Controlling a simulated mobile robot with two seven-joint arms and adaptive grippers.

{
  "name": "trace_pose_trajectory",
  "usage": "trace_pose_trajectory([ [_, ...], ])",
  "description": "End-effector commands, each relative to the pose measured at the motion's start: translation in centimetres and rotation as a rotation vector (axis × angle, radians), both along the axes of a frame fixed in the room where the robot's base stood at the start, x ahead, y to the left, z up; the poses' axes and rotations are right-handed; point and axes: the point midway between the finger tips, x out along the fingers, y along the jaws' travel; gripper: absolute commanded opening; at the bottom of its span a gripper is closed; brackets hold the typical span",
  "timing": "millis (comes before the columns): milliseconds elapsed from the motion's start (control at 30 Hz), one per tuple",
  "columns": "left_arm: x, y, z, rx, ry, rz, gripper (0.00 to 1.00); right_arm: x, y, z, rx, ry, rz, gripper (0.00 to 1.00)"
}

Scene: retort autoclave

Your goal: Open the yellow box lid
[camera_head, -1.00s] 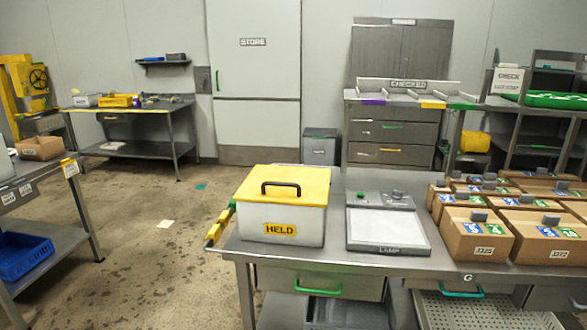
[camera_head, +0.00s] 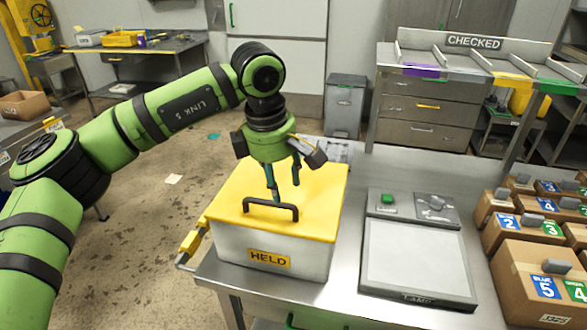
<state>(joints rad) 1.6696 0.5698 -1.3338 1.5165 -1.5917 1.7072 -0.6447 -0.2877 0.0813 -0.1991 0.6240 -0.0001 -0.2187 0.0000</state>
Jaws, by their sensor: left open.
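The box (camera_head: 268,254) is white with a "HELD" label and stands near the left end of the steel table. Its yellow lid (camera_head: 322,205) is closed on top. A dark handle (camera_head: 270,206) arches up from the lid near its front edge. My left gripper (camera_head: 284,192) is open and points down over the lid, just behind the handle. Its fingers are apart and nothing is between them. I cannot tell whether a fingertip touches the handle. My right gripper is not in view.
A lamp panel (camera_head: 416,258) lies on the table right of the box. Several cardboard boxes (camera_head: 528,285) with numbered labels stand at the right. A grey bin (camera_head: 346,105) stands behind the table.

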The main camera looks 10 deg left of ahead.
Motion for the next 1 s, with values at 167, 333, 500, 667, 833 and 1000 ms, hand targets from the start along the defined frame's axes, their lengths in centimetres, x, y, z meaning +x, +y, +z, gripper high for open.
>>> trace_pose_trajectory([
  [167, 0.2, 1.6, 0.8, 0.081, -0.034, -0.005, 0.46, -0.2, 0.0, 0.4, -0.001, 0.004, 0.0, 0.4],
  [333, 0.5, 1.6, -1.5, 0.078, -0.029, -0.004, 0.46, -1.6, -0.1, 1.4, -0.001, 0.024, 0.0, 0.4],
  [500, 1.0, 1.5, -4.0, 0.075, -0.029, -0.004, 0.46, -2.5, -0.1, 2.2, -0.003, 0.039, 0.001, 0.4],
  [667, 1.3, 1.4, -5.4, 0.073, -0.032, -0.004, 0.46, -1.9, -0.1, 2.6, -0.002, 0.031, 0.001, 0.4],
  [833, 1.4, 1.4, -5.8, 0.073, -0.032, -0.004, 0.46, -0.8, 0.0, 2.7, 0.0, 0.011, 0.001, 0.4],
  [1000, 1.4, 1.4, -5.8, 0.072, -0.033, -0.004, 0.3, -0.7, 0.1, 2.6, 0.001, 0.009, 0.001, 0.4],
])
